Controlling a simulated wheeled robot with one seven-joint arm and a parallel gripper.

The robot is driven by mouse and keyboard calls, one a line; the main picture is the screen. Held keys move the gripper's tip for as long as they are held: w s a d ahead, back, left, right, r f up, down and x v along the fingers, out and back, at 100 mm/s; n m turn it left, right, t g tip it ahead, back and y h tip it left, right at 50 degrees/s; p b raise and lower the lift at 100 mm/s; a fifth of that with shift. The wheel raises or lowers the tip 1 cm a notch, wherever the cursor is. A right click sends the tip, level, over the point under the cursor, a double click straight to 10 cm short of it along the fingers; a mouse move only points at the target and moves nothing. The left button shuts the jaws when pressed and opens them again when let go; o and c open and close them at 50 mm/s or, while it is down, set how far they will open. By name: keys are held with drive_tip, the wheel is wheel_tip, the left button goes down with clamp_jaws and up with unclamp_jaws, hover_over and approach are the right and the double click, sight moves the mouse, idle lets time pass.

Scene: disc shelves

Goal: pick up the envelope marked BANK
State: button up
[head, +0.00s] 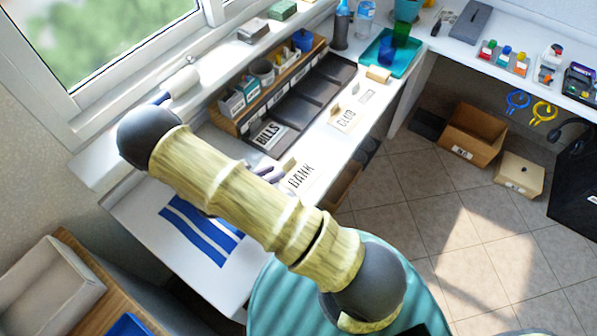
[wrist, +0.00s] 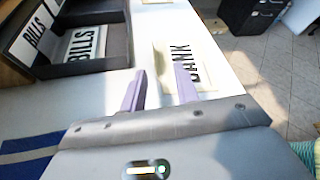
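The envelope marked BANK (head: 301,176) lies on the white desk near its front edge, with black letters on a white face. In the wrist view the BANK envelope (wrist: 207,48) is just beyond my fingers, its lettering turned sideways. My gripper (wrist: 160,70) is open, with two purple fingers apart and nothing seen held between them. The right finger overlaps the envelope's lettered face in the picture; I cannot tell whether it touches. In the head view my arm hides most of the gripper, and only bits of the purple fingers show left of the envelope.
A dark tray marked BILLS (head: 269,134) stands behind, beside a wooden organizer (head: 232,124). An envelope marked CLUB (head: 346,119) lies farther along the desk. A teal tray (head: 379,62) holds coloured cups. Blue stripes (head: 202,228) mark the near desk. Boxes (head: 473,134) stand on the floor.

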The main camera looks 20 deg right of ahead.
sight(282, 166)
drive_tip(key=shift+w, duration=0.1)
drive_tip(key=x, duration=0.2)
drive_tip(key=p+x, duration=0.1)
drive_tip(key=x, duration=0.2)
drive_tip(key=shift+w+f, duration=0.1)
drive_tip(key=shift+w, duration=0.3)
idle(0.3)
clamp_jaws()
drive_tip(key=shift+a, duration=0.1)
